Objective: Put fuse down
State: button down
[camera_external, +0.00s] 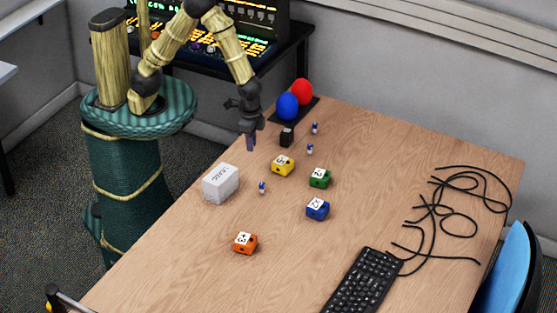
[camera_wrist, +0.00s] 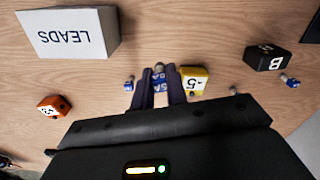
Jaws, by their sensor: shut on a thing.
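A small blue fuse with a silver cap (camera_wrist: 160,85) is held between the two dark fingers of my gripper (camera_wrist: 158,96) in the wrist view. In the external view my gripper (camera_external: 250,143) points down above the wooden table, to the left of the yellow block; the held fuse cannot be made out there. Other small blue-and-silver fuses stand on the table: one beside the white box (camera_external: 262,187), one right of the yellow block (camera_external: 309,149), and one farther back (camera_external: 314,127).
A white LEADS box (camera_external: 220,184), yellow (camera_external: 283,166), green (camera_external: 320,178), blue (camera_external: 317,209) and orange (camera_external: 245,243) blocks and a black block (camera_external: 287,137) stand around. Red (camera_external: 301,91) and blue (camera_external: 288,106) balls are behind. A keyboard (camera_external: 362,284) and black cables (camera_external: 437,212) lie right.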

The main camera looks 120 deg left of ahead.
jog(key=w+d, duration=0.6)
jog(key=w, duration=0.1)
notch_tip(320, 180, up, 4)
jog(key=m+p, duration=0.1)
jog(key=m, duration=0.1)
send_over(247, 238)
jog(key=shift+a, duration=0.1)
jog(key=shift+f+p, duration=0.3)
jog(key=shift+f, duration=2.8)
jog(key=shift+f, duration=1.85)
jog(key=shift+f, duration=0.1)
